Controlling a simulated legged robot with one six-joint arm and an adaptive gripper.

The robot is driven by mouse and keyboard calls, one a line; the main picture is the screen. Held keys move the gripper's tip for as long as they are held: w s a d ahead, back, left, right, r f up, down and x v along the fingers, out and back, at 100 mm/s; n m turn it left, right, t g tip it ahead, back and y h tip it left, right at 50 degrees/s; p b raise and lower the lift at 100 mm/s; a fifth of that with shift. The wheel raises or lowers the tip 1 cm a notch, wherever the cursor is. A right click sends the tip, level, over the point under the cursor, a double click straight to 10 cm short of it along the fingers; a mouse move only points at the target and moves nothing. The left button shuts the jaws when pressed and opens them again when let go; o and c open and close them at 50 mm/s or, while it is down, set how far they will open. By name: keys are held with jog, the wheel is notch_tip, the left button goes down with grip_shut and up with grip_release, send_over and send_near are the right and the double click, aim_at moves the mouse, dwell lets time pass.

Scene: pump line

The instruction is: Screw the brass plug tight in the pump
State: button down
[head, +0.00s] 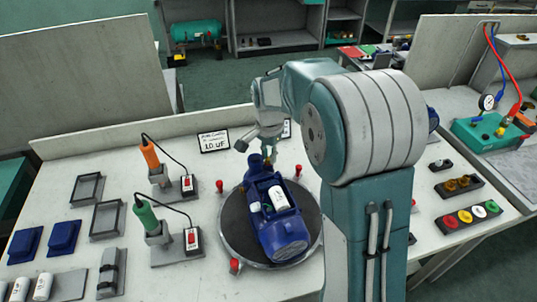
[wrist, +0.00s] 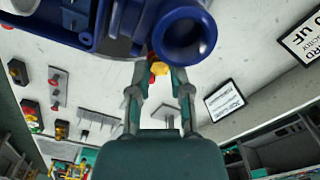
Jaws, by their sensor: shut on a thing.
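The blue pump (head: 277,222) lies on a round dark turntable (head: 234,225) in the head view. In the wrist view the pump (wrist: 118,45) fills the top, with a round open port (wrist: 182,38) facing the camera. My gripper (wrist: 160,76) is shut on the brass plug (wrist: 159,69), a small yellow piece between the fingertips, right at the pump's body beside the port. I cannot tell how deep the plug sits, as the fingers and pump hide its far end. In the head view my gripper is at the pump's far end, and the plug there is hardly visible.
Red posts (head: 220,186) stand around the turntable. Orange (head: 151,155) and green (head: 145,212) handled tools stand in holders at the left, with cables. Several blue blocks and grey trays lie farther left. A rack of coloured caps (head: 470,216) is at the right. A sign (head: 214,141) stands behind.

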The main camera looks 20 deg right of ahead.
jog(key=shift+f+m, duration=0.15)
jog(key=shift+m, duration=1.05)
jog(key=shift+m, duration=1.7)
jog(key=shift+m, duration=1.7)
jog(key=shift+s, duration=0.1)
jog(key=m, duration=0.3)
